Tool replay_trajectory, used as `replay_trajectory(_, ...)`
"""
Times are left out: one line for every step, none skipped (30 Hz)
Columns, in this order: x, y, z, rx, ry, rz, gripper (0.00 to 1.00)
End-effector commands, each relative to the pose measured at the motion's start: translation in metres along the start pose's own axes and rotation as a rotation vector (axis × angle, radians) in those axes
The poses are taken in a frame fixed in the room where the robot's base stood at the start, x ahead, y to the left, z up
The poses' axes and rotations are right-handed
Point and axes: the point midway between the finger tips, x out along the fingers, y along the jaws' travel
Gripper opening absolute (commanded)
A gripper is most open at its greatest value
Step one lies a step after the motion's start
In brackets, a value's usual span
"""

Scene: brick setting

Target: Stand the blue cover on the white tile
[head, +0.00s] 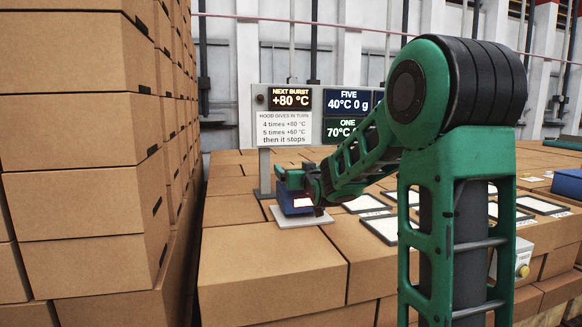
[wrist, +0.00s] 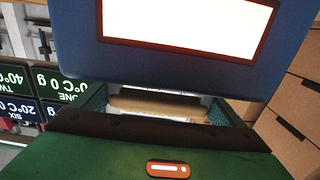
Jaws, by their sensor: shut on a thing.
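The blue cover (head: 288,207) has a bright, glowing white panel with a reddish-brown frame. My gripper (head: 297,183) is shut on it from above, at the far end of my arm. The cover is over the white tile (head: 300,221), which lies on the cardboard boxes. I cannot tell whether its bottom touches the tile or hangs just above it. In the wrist view the blue cover (wrist: 88,45) fills the top, with its panel facing the camera. The tile is not clear there, and the fingertips are hidden.
Several dark-framed white panels (head: 364,204) lie on the boxes to the right, partly behind my arm. A sign board (head: 288,127) with displays stands behind the tile. A tall stack of boxes (head: 85,150) rises at the left. The box top (head: 270,250) in front of the tile is clear.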

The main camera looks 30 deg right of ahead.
Motion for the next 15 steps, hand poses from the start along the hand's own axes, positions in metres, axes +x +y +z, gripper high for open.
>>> replay_trajectory(0.000, 0.000, 0.003, 0.000, 0.007, 0.000, 0.30)
replay_trajectory(0.000, -0.001, 0.006, 0.000, 0.006, -0.001, 0.30)
replay_trajectory(0.000, -0.001, 0.009, 0.000, 0.007, -0.001, 0.30)
replay_trajectory(0.000, -0.001, 0.011, 0.000, 0.008, -0.001, 0.30)
replay_trajectory(0.000, -0.001, 0.013, 0.000, 0.008, -0.001, 0.30)
replay_trajectory(0.000, -0.001, 0.015, -0.001, 0.009, -0.001, 0.30)
replay_trajectory(0.000, -0.001, 0.015, -0.001, 0.009, -0.001, 0.30)
replay_trajectory(0.000, -0.001, 0.015, -0.001, 0.010, -0.001, 0.30)
replay_trajectory(0.000, -0.001, 0.016, -0.001, 0.010, -0.002, 0.30)
replay_trajectory(0.000, -0.001, 0.016, -0.001, 0.010, -0.002, 0.30)
replay_trajectory(0.000, -0.001, 0.015, -0.001, 0.010, -0.002, 0.30)
replay_trajectory(0.000, -0.002, 0.015, -0.001, 0.010, -0.002, 0.30)
replay_trajectory(0.000, -0.002, 0.015, -0.001, 0.010, -0.002, 0.30)
replay_trajectory(0.000, -0.002, 0.015, -0.001, 0.010, -0.002, 0.30)
replay_trajectory(0.000, -0.002, 0.016, -0.001, 0.010, -0.002, 0.30)
